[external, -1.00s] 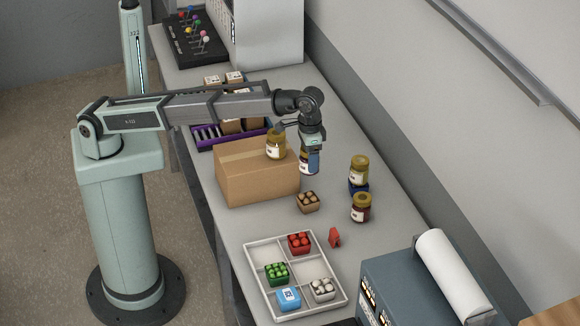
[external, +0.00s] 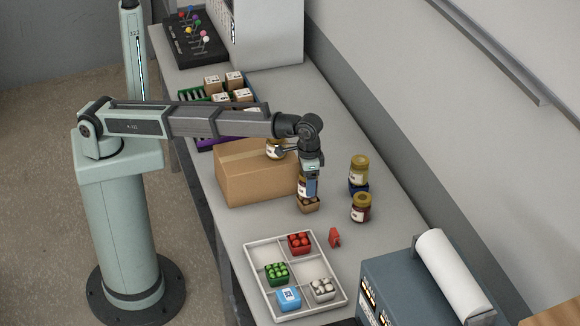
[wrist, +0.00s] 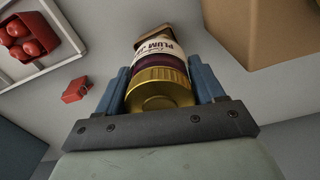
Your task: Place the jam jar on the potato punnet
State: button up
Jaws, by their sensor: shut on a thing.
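My gripper (external: 309,172) is shut on a plum jam jar (external: 305,188) with a dark body, a pale label and a gold lid. The jar is upright, directly over the small brown potato punnet (external: 308,206). Its base is at the punnet's top, and I cannot tell whether they touch. In the wrist view the jar (wrist: 158,75) sits between the two blue fingers (wrist: 160,88), lid toward me, label reading PLUM JAM. A brown edge of the punnet (wrist: 147,36) shows beyond it. The punnet's contents are mostly hidden.
A cardboard box (external: 255,180) with a jar (external: 275,149) on it stands close left. One jar (external: 359,168) on a blue base and another jar (external: 361,208) stand right. A red object (external: 335,238) and a white tray (external: 258,290) of punnets lie in front.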

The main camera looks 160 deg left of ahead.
jog(key=shift+f, duration=0.4)
jog(key=shift+f, duration=0.1)
jog(key=o, duration=1.3)
notch_tip(320, 180, up, 11)
jog(key=shift+f, duration=0.1)
jog(key=shift+r, duration=0.7)
jog(key=shift+d, duration=0.1)
